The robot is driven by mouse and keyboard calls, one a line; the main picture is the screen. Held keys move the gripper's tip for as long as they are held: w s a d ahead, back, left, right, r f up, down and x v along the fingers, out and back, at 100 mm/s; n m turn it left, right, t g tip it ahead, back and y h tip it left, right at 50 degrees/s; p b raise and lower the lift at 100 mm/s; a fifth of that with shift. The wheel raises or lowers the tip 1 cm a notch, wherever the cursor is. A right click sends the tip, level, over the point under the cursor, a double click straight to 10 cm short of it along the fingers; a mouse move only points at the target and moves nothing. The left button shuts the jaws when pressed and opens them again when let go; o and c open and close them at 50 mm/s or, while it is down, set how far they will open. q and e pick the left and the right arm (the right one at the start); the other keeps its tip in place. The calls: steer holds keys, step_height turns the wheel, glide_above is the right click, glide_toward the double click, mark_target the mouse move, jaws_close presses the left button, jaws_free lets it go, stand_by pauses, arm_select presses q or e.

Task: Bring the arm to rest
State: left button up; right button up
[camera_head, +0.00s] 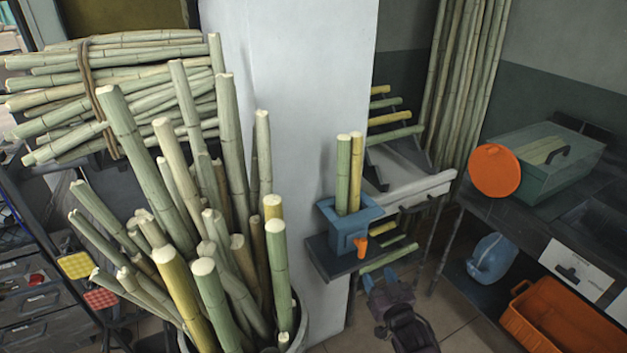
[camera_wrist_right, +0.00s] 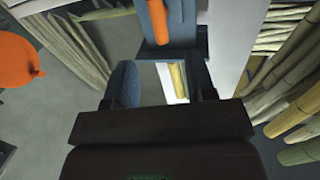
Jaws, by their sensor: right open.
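My right gripper (camera_head: 381,281) is low in the head view, just below and to the right of the blue press box. Its jaws are open and empty, and the two fingers also show in the right wrist view (camera_wrist_right: 160,82). The blue press box (camera_head: 338,234) with an orange spout (camera_head: 361,246) sits on a dark shelf (camera_head: 325,262) against the pale pillar. Two canes (camera_head: 343,172), one green and one yellower, stand upright in it. In the right wrist view the orange spout (camera_wrist_right: 158,22) is ahead of the fingers, apart from them. My left gripper is not in view.
A bin of upright canes (camera_head: 300,330) fills the left foreground. At the right, a dark bench (camera_head: 480,203) carries a green lidded box (camera_head: 552,170) and an orange disc (camera_head: 495,171). An orange crate (camera_head: 560,322) is below. Open floor (camera_head: 450,305) lies right of my gripper.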

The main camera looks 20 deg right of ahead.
steer(key=s+a+f+n+g+y, duration=0.1)
steer(key=s+a+f+g, duration=0.1)
steer(key=s, duration=0.8)
steer(key=s+a+f+n+g+y, duration=0.1)
steer(key=s+a+f+g, duration=0.2)
steer(key=s, duration=0.6)
steer(key=a+g, duration=0.1)
steer(key=a, duration=0.1)
steer(key=shift+s+a+n+g, duration=0.3)
steer(key=shift+s+g, duration=0.1)
steer(key=shift+c, duration=0.7)
steer(key=shift+a, duration=0.1)
